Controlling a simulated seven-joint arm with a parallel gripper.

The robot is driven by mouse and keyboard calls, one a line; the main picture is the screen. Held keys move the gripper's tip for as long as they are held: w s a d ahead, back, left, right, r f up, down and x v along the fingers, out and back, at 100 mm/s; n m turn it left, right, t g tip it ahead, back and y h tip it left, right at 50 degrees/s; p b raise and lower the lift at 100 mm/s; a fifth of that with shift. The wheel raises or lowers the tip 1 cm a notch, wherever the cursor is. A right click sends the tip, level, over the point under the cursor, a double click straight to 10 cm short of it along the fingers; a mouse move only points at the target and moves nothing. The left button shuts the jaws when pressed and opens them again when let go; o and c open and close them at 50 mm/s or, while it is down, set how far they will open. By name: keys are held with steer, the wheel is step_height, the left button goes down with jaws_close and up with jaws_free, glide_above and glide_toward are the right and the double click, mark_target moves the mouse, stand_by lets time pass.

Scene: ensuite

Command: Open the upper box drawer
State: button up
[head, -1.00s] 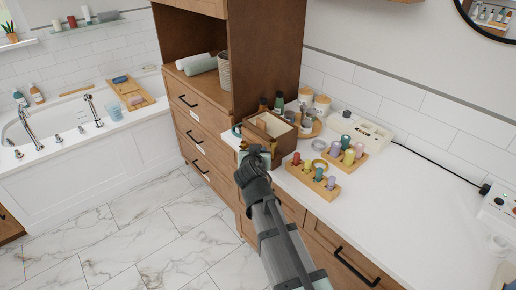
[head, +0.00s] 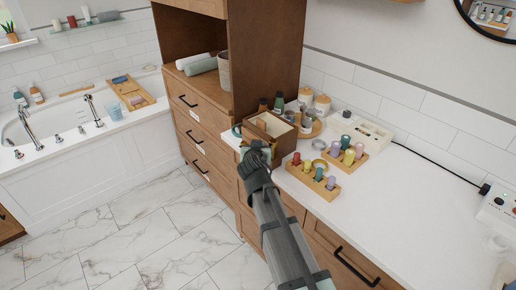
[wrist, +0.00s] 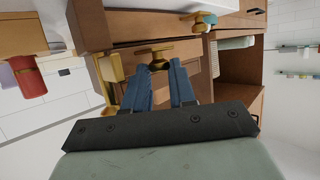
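The brown wooden box (head: 284,143) stands near the counter's left edge, open-topped, with things inside. Its front is mostly hidden by my arm in the head view. In the wrist view, the box's wooden side (wrist: 90,32) and a brass knob (wrist: 154,50) show, with a second brass piece (wrist: 193,23) farther up and right. My gripper (wrist: 160,67) is open, its two blue fingers apart and pointing at the knob. The knob lies at or just beyond the fingertips; I cannot tell whether they touch it. In the head view my gripper (head: 255,160) is at the box front.
Wooden holders with coloured bottles (head: 318,179) stand right of the box. Jars (head: 321,106) stand behind it. A tall wooden cabinet (head: 262,60) rises on the left. The right part of the white counter (head: 420,215) is mostly clear.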

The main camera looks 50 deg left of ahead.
jaws_close()
steer(key=s, duration=1)
steer(key=shift+s, duration=0.1)
steer(key=shift+o, duration=2)
jaws_free()
steer(key=shift+d, duration=0.1)
steer(key=v, duration=1.3)
steer(key=shift+s+d+r, duration=0.2)
steer(key=shift+s, duration=0.1)
